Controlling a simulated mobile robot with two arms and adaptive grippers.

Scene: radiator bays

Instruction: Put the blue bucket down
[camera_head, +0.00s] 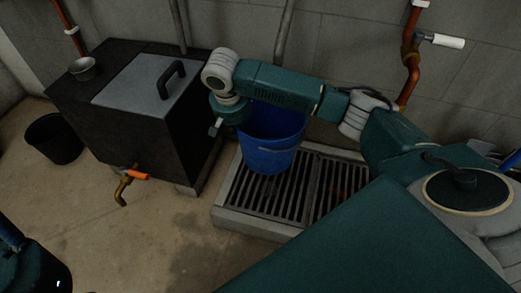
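The blue bucket (272,153) is upright over the slatted metal grate (247,195). Its base looks to be at the level of the slats, but I cannot tell whether it bears on them. A thin handle hangs down its front side. My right arm reaches in from the right, across and over the bucket. My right gripper (215,128) is at the bucket's upper left side. Only a small grey finger part shows below the wrist, so its closure and any grip on the rim are hidden. My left gripper is not in view.
A black tank (120,125) with a grey lid (140,80) stands left of the grate. Its brass tap (122,186) with an orange lever sticks out in front. A black bucket (54,138) stands at the far left. Copper pipes (410,50) run down the wall. The front floor is clear.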

